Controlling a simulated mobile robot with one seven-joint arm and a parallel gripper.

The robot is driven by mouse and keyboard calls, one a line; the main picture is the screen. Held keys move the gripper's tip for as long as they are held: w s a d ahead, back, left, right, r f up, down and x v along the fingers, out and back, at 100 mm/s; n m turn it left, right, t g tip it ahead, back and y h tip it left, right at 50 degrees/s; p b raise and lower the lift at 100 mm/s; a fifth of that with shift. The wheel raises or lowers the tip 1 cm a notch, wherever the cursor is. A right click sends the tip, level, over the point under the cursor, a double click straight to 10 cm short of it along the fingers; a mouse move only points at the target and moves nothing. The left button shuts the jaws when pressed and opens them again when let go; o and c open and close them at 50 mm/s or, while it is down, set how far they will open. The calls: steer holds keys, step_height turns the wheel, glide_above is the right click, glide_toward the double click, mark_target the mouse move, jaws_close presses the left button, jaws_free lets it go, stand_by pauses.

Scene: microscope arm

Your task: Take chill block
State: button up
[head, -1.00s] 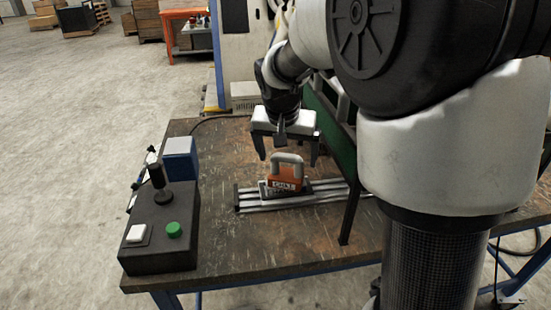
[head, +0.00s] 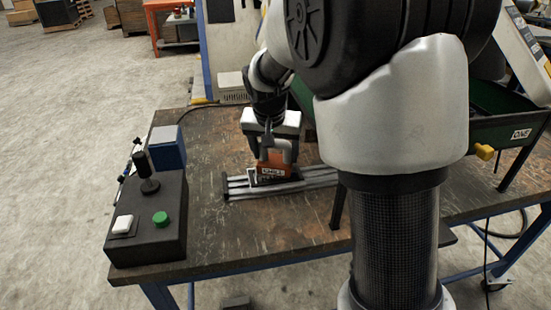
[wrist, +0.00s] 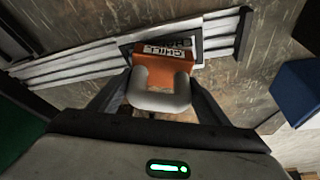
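The chill block (head: 270,165) is orange with a white lettered label and a grey looped handle (head: 279,147). It sits in a dark frame on a slotted metal rail (head: 318,179) on the table. In the wrist view the block (wrist: 168,70) shows its label upside down, with the handle (wrist: 160,97) nearest me. My gripper (head: 272,156) points down over the block, its fingers on either side of the handle. In the wrist view my gripper (wrist: 160,86) is open, with narrow gaps seeming to remain beside the handle. Finger contact with the block is unclear.
A black control box (head: 146,222) with a joystick, a white button and a green button stands on the left of the worn table (head: 262,228). A blue box (head: 167,148) is behind it. A dark green tray (head: 496,130) on legs stands at right.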

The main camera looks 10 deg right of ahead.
steer(key=c, duration=1.1)
steer(key=shift+w+r, duration=0.1)
steer(key=shift+r, duration=0.15)
